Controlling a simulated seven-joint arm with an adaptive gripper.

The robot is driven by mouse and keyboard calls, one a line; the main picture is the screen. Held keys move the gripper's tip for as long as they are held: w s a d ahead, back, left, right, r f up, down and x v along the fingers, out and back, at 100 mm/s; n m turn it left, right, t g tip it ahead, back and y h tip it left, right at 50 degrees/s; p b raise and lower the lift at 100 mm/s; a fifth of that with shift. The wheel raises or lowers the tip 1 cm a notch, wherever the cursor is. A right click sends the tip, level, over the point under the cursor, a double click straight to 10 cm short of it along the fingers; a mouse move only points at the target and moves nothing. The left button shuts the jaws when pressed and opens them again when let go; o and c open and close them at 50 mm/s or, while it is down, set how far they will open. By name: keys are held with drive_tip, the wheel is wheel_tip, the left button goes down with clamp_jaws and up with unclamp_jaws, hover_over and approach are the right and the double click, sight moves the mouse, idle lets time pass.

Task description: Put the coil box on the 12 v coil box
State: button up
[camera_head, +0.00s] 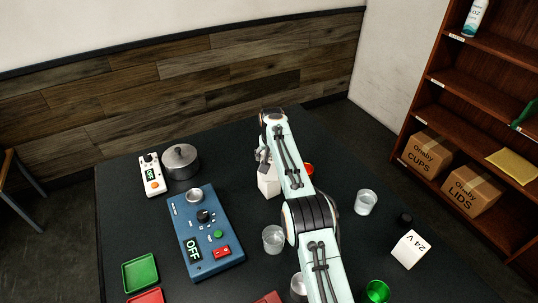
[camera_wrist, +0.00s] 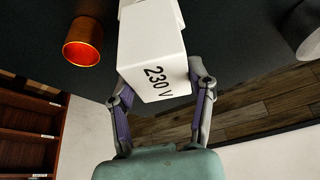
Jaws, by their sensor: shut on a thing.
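My gripper (camera_head: 264,162) is shut on a white coil box (camera_head: 268,183). In the wrist view, my gripper (camera_wrist: 160,80) has its fingers on both sides of this box (camera_wrist: 152,52), and its near face reads "230 V". More white surface shows beyond that face at the top edge; I cannot tell whether it is the same box or another. I cannot tell whether the held box touches anything below. Another white box (camera_head: 411,250), marked "24 V", stands at the right of the table. No "12 V" label is readable, and my arm hides part of the table.
A red cup (camera_head: 309,169) stands just right of the gripper, partly behind my arm. Clear glasses (camera_head: 366,202) (camera_head: 273,239) stand on both sides of the arm. A blue control panel (camera_head: 207,235), metal pot (camera_head: 181,161) and white switch unit (camera_head: 151,176) are left. The table's back is clear.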

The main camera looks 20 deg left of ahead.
drive_tip(key=o, duration=1.2)
drive_tip(key=shift+f, duration=0.15)
drive_tip(key=shift+o, duration=0.2)
drive_tip(key=v, duration=1.2)
drive_tip(key=shift+r, duration=0.2)
